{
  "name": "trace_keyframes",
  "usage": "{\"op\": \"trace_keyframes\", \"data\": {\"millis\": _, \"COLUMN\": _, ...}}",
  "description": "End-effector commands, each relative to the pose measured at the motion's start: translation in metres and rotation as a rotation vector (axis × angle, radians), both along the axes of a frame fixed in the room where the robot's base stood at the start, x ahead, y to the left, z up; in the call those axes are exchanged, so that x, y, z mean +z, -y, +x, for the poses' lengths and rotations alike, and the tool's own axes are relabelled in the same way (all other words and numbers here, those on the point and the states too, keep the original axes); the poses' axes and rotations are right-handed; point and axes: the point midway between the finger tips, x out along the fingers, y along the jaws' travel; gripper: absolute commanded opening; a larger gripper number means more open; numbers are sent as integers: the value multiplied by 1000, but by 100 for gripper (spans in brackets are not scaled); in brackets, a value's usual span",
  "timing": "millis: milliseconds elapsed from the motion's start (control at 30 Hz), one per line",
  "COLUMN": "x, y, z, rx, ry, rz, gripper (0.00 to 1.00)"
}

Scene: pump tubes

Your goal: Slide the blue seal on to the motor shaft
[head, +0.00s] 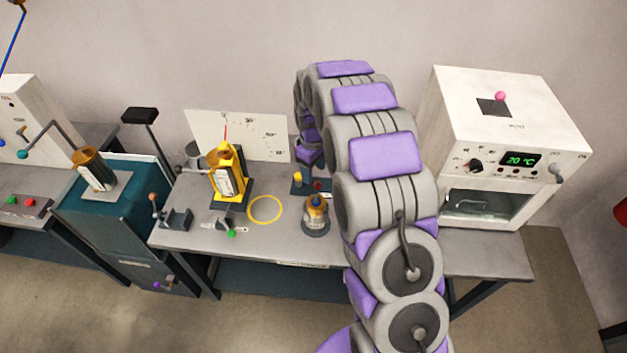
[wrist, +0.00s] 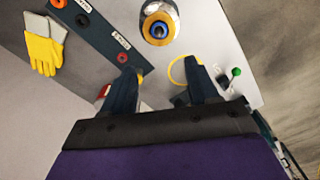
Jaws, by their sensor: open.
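The motor (head: 315,217) stands upright on the bench, a squat metal body with an orange-yellow band. It also shows from above at the top of the wrist view (wrist: 150,10). A blue ring (wrist: 158,30) sits around the dark centre of its top end; I take it for the blue seal, and how far down it sits I cannot tell. The blue also shows on top in the head view (head: 316,201). My gripper (wrist: 165,72) is open, with nothing seen between its two dark fingers. The motor is ahead of the fingertips, apart from them. In the head view my arm hides much around the gripper.
A dark strip (wrist: 103,38) with black, red and orange round parts lies beside yellow gloves (wrist: 42,52). A yellow circle (head: 265,209) marks the bench (head: 190,237). A yellow pump-like unit (head: 228,172) stands left, a white oven (head: 500,150) right. A green-knobbed lever (head: 231,233) is near the front.

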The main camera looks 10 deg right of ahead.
Motion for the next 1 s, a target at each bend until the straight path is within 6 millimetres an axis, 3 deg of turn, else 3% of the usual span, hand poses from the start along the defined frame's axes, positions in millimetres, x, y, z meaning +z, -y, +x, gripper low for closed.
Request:
{"op": "trace_keyframes", "data": {"millis": 200, "x": 44, "y": 0, "z": 2, "rx": 0, "ry": 6, "rz": 0, "gripper": 59}}
{"op": "trace_keyframes", "data": {"millis": 400, "x": 64, "y": -1, "z": 2, "rx": 0, "ry": 1, "rz": -1, "gripper": 59}}
{"op": "trace_keyframes", "data": {"millis": 1000, "x": 68, "y": -1, "z": 1, "rx": 0, "ry": -1, "rz": 0, "gripper": 59}}
